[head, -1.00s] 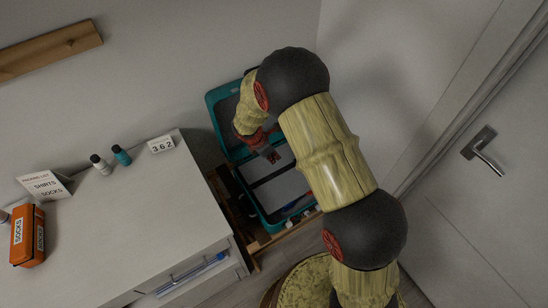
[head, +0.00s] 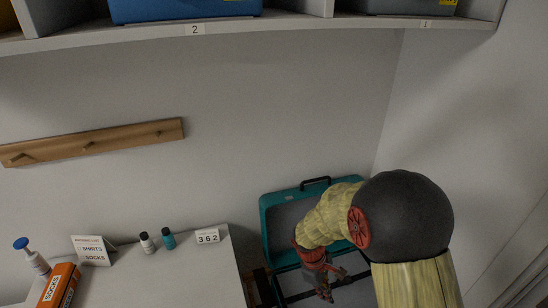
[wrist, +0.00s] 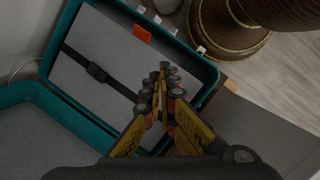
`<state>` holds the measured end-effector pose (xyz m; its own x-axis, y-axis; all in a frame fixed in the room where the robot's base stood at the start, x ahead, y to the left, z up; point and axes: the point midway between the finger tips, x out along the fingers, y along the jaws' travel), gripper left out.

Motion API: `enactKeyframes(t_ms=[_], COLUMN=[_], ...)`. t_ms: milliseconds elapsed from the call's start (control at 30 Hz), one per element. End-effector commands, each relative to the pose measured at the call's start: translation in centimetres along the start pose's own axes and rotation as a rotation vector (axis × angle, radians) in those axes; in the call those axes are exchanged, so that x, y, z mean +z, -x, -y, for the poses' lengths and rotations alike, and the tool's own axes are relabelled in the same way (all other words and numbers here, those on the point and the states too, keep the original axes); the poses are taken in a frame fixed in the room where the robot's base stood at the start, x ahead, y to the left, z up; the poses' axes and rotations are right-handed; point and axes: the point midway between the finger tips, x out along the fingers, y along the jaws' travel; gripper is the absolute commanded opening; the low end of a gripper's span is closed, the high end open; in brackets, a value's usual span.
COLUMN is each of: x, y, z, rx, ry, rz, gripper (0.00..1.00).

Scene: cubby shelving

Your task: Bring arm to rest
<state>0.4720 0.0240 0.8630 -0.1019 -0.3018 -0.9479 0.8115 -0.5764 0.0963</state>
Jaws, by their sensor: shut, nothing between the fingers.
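My arm reaches down at the lower right of the head view. My gripper (head: 325,283) hangs at its end, in front of the teal open suitcase (head: 266,224). In the wrist view my gripper (wrist: 162,82) is shut, with its fingertips together and nothing between them. Below it lies the teal suitcase (wrist: 203,62), with a grey lining and a dark strap with a buckle across it. I cannot tell the exact gap between the fingertips and the suitcase.
A white cabinet top (head: 180,275) holds a packing list card (head: 92,250), an orange socks box (head: 60,287), small bottles (head: 147,243) and a number sign (head: 208,236). A shelf (head: 270,27) with bins runs above. A wooden peg rail (head: 90,143) is on the wall.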

Motion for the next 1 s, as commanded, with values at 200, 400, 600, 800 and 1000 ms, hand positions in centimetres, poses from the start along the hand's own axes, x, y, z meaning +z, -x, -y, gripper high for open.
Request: enactKeyframes(t_ms=[200, 400, 600, 800, 1000], x=[5.0, 9.6, 13.5, 17.0, 19.8], y=[7.2, 12.9, 17.4, 21.3, 24.6], z=[2.4, 5.1, 7.8, 9.9, 10.3], rx=[-0.043, -0.086, -0.115, -0.106, -0.043], ry=[-0.334, -0.597, -0.786, -0.892, -0.947], rz=[-0.087, -0.194, -0.324, -0.482, -0.626], gripper=[0.0, 0.0, 0.0, 0.0, 0.0])
